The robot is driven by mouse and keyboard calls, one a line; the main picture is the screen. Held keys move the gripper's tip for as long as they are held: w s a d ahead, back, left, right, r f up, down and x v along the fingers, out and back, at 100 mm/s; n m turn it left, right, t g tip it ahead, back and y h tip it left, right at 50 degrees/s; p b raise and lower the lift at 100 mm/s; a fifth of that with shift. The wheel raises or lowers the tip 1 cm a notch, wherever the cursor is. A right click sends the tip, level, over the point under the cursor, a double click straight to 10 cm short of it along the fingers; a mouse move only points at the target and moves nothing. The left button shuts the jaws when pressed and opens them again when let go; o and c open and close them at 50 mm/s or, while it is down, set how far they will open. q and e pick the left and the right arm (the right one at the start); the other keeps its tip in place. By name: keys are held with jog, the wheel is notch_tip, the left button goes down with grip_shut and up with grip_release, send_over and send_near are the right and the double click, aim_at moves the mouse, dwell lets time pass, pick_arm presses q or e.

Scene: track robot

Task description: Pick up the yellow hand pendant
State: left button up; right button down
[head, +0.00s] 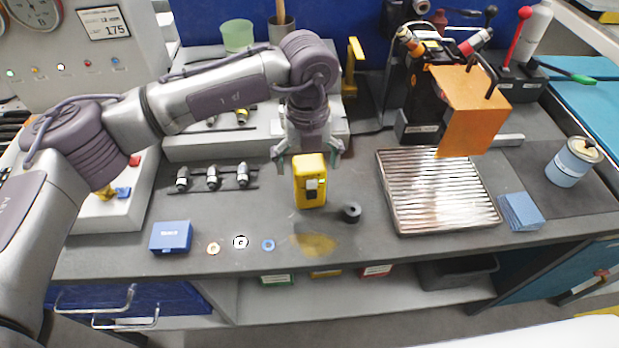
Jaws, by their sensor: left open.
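The yellow hand pendant (310,192) stands on the grey workbench near the middle of the head view. My right gripper is not in view.
A small black cylinder (351,211) stands just right of the pendant. A ribbed metal tray (392,190) lies further right. A blue box (171,237) and several small rings lie at the front left. Metal fittings (212,178) stand left of the pendant.

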pick_arm(q)
jog(key=f, duration=0.2)
jog(key=shift+w+d+f+p, duration=0.15)
jog(key=shift+d+f+p, duration=0.05)
jog(key=shift+f+p, duration=0.15)
jog(key=shift+f, duration=0.45)
jog(key=shift+c, duration=1.3)
jog(key=c, duration=1.3)
jog(key=shift+r, duration=0.15)
